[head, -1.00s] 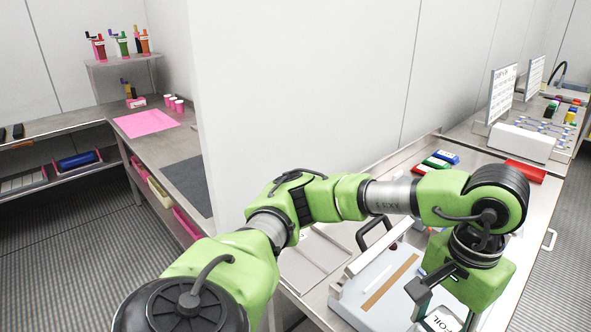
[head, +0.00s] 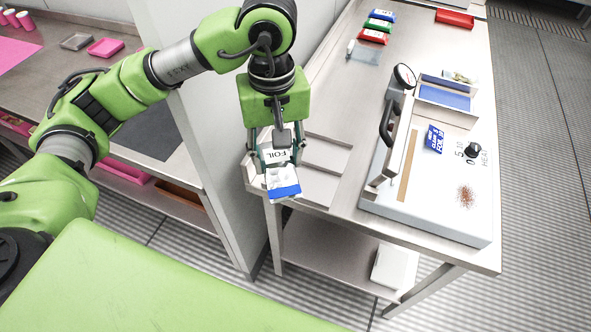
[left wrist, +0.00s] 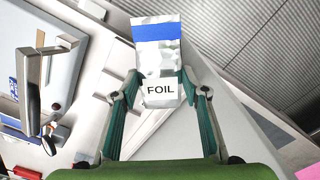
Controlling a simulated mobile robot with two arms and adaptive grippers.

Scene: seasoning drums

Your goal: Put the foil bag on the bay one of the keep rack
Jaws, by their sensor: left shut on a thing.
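The foil bag (head: 283,184) is white and silvery with a blue band and a FOIL label. My left gripper (head: 277,156) is shut on it, and the bag hangs below the fingers. In the left wrist view the foil bag (left wrist: 158,62) sits between the two fingers of my left gripper (left wrist: 158,84). In the head view the bag is over the near left corner of the steel table, beside a low metal tray with shallow sections (head: 328,153). No label for the keep rack or bay one is readable. My right gripper is out of view.
A white heat sealer (head: 425,215) with a black handle and dial stands right of the tray. Blue, green and red packets (head: 379,27) lie farther back. A wall panel (head: 215,165) stands left of the table. A lower shelf (head: 330,262) is below.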

